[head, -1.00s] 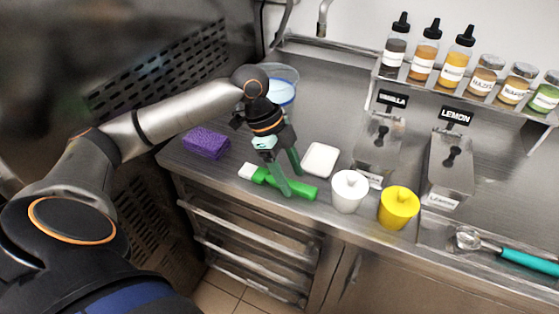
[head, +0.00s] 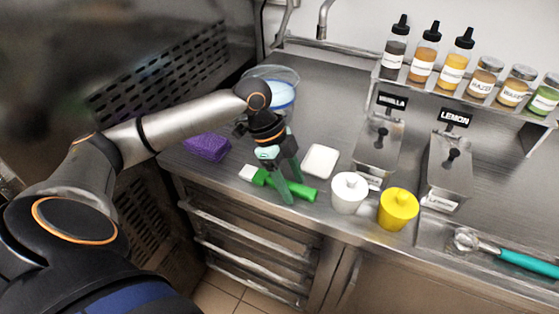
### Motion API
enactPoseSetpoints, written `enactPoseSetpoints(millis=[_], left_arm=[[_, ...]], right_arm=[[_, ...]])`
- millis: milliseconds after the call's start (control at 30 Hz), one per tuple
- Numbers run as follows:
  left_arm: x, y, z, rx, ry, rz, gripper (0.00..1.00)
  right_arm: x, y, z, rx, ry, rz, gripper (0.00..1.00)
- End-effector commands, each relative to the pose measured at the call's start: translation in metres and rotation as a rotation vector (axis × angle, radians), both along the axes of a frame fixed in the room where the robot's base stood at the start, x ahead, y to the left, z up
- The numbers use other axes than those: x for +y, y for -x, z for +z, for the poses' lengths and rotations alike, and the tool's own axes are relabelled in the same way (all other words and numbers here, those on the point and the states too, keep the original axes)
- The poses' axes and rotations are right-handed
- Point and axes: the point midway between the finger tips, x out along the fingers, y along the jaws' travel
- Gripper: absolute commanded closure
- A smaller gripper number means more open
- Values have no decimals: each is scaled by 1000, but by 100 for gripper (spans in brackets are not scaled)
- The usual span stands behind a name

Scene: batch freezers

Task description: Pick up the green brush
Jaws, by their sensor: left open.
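The green brush (head: 306,193) lies on the steel counter near its front edge. Its white end (head: 247,173) points left and its green handle points right. My left gripper (head: 289,190) is over the brush from above, with its jaws open. Its two green fingers are at the brush's middle, one on the near side and one toward the far side. The fingers hide part of the handle. I cannot tell whether they touch it. My right gripper is not in the head view.
A purple sponge (head: 206,147) lies to the left. A white block (head: 320,161), a white pot (head: 349,194) and a yellow pot (head: 398,209) stand to the right. A clear tub (head: 287,95) is behind the gripper. A teal-handled scoop (head: 526,262) lies far right.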

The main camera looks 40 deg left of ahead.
Motion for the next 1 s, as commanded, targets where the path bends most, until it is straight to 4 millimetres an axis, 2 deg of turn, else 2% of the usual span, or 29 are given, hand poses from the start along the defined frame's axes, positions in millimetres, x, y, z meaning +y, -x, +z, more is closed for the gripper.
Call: enactPoseSetpoints(millis=[200,767,1000], left_arm=[[0,0,-1,-1,0,0,35],[0,0,-2,-2,-1,1,98],[0,0,-2,0,-1,1,100]], right_arm=[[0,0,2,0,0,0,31],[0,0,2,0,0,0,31],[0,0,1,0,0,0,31]])
